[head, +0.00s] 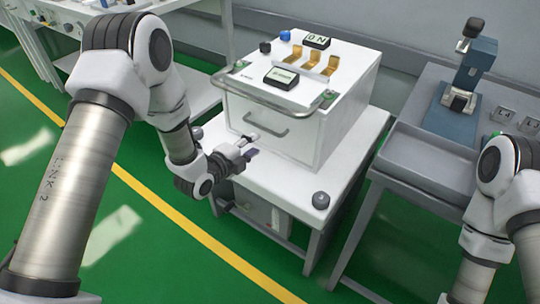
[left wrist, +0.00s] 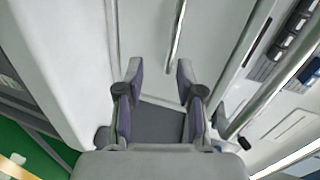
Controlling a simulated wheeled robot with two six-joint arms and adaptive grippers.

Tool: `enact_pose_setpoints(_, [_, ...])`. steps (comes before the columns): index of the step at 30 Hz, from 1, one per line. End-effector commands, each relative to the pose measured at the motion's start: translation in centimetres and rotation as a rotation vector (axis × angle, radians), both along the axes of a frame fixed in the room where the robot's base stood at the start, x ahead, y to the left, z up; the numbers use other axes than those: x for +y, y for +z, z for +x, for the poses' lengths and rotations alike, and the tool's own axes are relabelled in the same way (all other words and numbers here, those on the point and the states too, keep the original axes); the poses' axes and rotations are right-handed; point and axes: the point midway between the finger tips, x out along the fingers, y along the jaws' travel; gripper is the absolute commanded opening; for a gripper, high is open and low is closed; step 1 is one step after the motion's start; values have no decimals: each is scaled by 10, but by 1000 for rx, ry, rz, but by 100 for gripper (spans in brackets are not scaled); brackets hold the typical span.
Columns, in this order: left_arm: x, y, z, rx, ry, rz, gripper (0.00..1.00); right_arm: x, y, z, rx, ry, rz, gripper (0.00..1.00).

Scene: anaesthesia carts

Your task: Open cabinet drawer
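The white cabinet (head: 325,125) is a box on a white stand, and its front drawer face looks closed. A slim grey handle (head: 270,132) crosses that face. In the left wrist view the handle (left wrist: 177,38) is a thin bar ahead of the fingertips, nearer the right finger. My left gripper (head: 250,146) is close in front of the face, near the handle's left end. It is open in the left wrist view (left wrist: 160,72), with nothing between its fingers. Contact with the handle does not show. My right arm shows at the right edge, but its gripper is out of frame.
A grey rail (head: 300,113) runs along the cabinet's top front edge. Gold brackets (head: 310,63), knobs and small displays stand on top. A grey table (head: 425,155) with a blue-grey device stands at right. Green floor is open at front left.

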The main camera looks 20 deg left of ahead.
Motion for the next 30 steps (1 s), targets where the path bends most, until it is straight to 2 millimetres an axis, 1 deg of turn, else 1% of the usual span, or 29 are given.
enact_pose_setpoints(1, [-1,0,7,-52,-19,33,37,0,-11,0,0,0,0,40])
enact_pose_setpoints(3, [-3,7,14,-85,-32,60,37,0,-11,0,-1,0,0,40])
enact_pose_setpoints(5, [-6,8,20,-88,-36,65,37,0,-10,1,-2,0,0,40])
enact_pose_setpoints(12, [-21,-3,62,-84,-34,64,37,0,-18,1,-2,0,0,40])
enact_pose_setpoints(15, [-25,-6,74,-81,-32,62,37,0,-20,1,-2,0,0,40])
enact_pose_setpoints(18, [-28,-7,80,-79,-31,62,37,0,-20,1,-2,0,0,40])
enact_pose_setpoints(24, [-28,-7,81,-77,-31,61,37,0,-20,1,-2,0,0,40])
enact_pose_setpoints(25, [-28,-7,81,-77,-31,61,30,0,-20,1,-2,0,0,40])
enact_pose_setpoints(26, [-28,-7,81,-77,-31,61,19,0,-20,1,-2,0,0,40])
enact_pose_setpoints(27, [-28,-7,81,-77,-31,61,5,0,-20,1,-2,0,0,40])
enact_pose_setpoints(28, [-28,-7,81,-77,-31,61,0,0,-20,1,-2,0,0,40])
enact_pose_setpoints(30, [-27,-6,80,-77,-31,61,0,0,-20,1,-2,0,0,40])
